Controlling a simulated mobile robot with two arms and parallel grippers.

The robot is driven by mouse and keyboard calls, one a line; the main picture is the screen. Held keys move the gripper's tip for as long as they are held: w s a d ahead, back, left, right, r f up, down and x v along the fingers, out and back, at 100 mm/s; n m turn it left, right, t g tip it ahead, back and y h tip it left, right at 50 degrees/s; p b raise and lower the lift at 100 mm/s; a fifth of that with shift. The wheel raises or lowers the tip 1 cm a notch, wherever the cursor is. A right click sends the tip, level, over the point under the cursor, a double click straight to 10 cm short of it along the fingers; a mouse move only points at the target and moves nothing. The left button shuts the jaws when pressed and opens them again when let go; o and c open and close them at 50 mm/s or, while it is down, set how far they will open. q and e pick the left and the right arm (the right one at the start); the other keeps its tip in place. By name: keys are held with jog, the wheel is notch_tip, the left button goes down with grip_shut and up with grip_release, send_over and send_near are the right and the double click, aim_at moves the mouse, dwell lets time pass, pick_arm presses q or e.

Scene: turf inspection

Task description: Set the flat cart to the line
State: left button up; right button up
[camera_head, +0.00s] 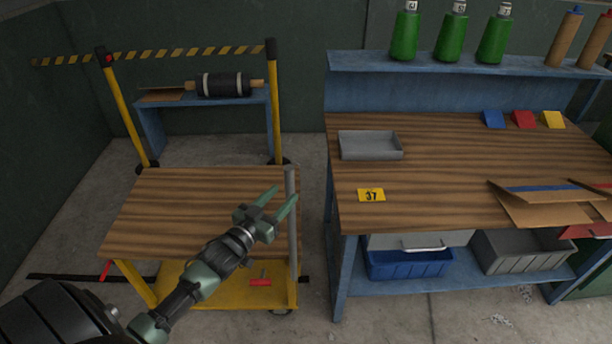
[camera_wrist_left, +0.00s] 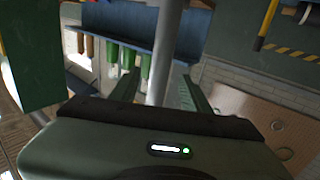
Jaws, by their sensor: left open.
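The flat cart has a striped wooden top (camera_head: 165,200) and a yellow lower deck (camera_head: 190,292). A grey upright bar (camera_head: 292,240) stands at its right side. My left gripper (camera_head: 286,196) is open over the top's right edge, by the bar. In the left wrist view the bar (camera_wrist_left: 165,50) rises between the open fingers (camera_wrist_left: 160,92); contact cannot be told. A dark line (camera_head: 65,277) crosses the floor at the cart's near end, partly hidden by the cart and my arm. My right gripper is out of view.
A blue workbench (camera_head: 341,270) stands close on the cart's right, with a grey tray (camera_head: 370,146) and a yellow 37 tag (camera_head: 371,195). Yellow posts (camera_head: 125,105) with a striped barrier (camera_head: 180,54) stand behind the cart. The floor to the left is mostly clear.

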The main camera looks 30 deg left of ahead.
pick_arm(q)
jog(key=w+p, duration=0.1)
jog(key=w, duration=0.6)
jog(key=shift+d, duration=0.2)
jog(key=shift+w+f, duration=0.1)
grip_shut()
dwell(1.1)
